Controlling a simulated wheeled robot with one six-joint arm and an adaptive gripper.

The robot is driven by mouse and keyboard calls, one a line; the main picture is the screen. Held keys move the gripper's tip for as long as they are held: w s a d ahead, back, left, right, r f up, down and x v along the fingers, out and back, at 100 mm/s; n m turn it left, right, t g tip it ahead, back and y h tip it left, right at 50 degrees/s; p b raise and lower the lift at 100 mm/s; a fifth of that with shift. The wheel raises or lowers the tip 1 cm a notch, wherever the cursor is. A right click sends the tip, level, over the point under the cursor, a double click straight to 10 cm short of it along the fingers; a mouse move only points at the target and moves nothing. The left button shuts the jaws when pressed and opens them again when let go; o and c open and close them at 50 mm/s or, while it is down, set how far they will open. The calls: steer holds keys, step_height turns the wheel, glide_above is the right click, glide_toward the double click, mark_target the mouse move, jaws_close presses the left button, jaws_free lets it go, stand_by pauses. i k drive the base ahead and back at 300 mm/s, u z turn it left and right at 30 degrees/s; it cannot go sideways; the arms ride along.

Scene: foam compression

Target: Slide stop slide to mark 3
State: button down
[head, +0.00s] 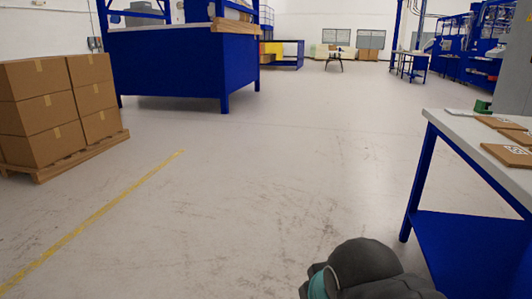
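I cannot make out the stop slide or mark 3 in the head view. A white-topped workbench with blue legs (452,130) stands at the right and is cut off by the frame's right edge. Brown flat pieces (507,155) with white printing lie on its top. A small green item (482,106) sits at the bench's far end. A dark grey part of my arm with a teal band shows at the bottom, left of the bench. My gripper is not in view.
Stacked cardboard boxes (60,108) stand on a wooden pallet (75,157) at the left. A yellow floor line (100,213) runs near them. A large blue bench (180,68) stands at the back left. The middle floor is clear.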

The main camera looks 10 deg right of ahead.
mark_target(480, 108)
steer(key=i, duration=2.3)
steer(key=z, duration=3.2)
